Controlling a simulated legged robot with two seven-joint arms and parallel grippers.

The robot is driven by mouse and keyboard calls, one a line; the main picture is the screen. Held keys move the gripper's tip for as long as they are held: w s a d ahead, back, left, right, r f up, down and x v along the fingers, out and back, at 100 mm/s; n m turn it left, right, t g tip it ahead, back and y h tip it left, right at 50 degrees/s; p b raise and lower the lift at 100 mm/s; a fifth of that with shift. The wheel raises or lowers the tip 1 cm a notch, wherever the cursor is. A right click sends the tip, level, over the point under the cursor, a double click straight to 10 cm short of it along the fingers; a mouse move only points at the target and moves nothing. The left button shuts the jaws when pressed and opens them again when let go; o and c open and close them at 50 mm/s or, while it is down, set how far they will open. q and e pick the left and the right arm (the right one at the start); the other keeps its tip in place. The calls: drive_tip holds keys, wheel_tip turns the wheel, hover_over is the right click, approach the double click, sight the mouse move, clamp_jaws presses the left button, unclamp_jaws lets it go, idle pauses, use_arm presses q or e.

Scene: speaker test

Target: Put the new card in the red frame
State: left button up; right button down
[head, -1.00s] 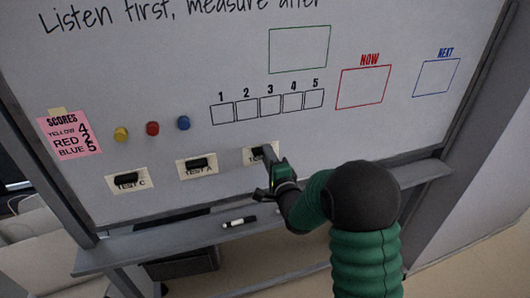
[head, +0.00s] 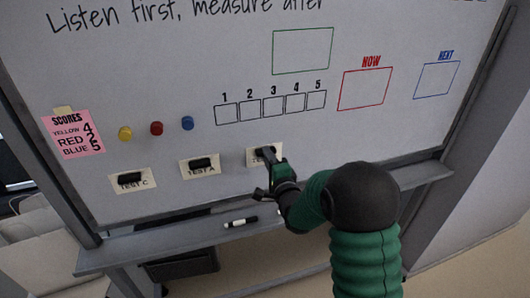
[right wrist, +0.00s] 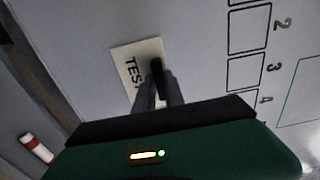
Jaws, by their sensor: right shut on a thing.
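The red frame (head: 366,89) under the word NOW is an empty outline on the whiteboard. A card (head: 252,158) with a black clip is on the board below the numbered boxes. My right gripper (head: 268,156) is shut on the black clip of this card, which lies flat against the board. In the right wrist view the card (right wrist: 126,62) reads "TES", with the rest hidden behind the fingers and the black clip (right wrist: 157,70). The TEST A card (head: 199,166) and the TEST C card (head: 132,182) are in a row to its left. My left gripper is not in view.
A blue frame (head: 437,80) and a green frame (head: 302,50) are empty. Yellow, red and blue magnets (head: 156,129) sit above the cards, beside a pink scores sheet (head: 73,133). A marker (head: 241,223) lies on the ledge (head: 120,254). The board between card and red frame is clear.

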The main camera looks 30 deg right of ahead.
drive_tip(key=shift+r, duration=0.1)
drive_tip(key=shift+s, duration=0.1)
drive_tip(key=b+v, duration=0.1)
drive_tip(key=v, duration=0.5)
drive_tip(key=shift+s, duration=0.4)
idle(1.2)
drive_tip(key=shift+a, duration=0.15)
